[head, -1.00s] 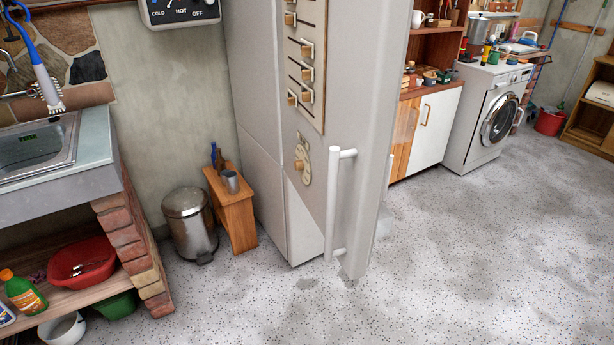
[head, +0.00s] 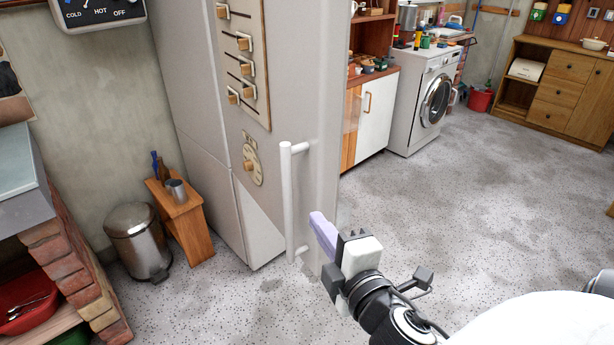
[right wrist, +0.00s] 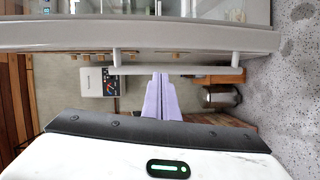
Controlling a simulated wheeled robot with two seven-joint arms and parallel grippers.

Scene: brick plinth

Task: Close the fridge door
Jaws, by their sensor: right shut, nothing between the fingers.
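The grey fridge (head: 190,110) stands left of centre in the head view. Its door (head: 318,110) stands open, and its edge (right wrist: 150,36) crosses the right wrist view, with shelves beyond it at the top. A white vertical handle (head: 287,205) is on the door's front. My right gripper (head: 318,228), with lilac fingers, is shut and empty near the handle's lower end. In the right wrist view its fingertips (right wrist: 161,80) point at the handle bar (right wrist: 190,70); whether they touch cannot be told. My left gripper is not in view.
A metal bin (head: 138,240) and small wooden stool (head: 182,215) stand left of the fridge. A brick plinth (head: 75,270) is at the lower left. A washing machine (head: 420,100) and a white-fronted cabinet (head: 375,115) stand behind. The floor (head: 470,210) at right is clear.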

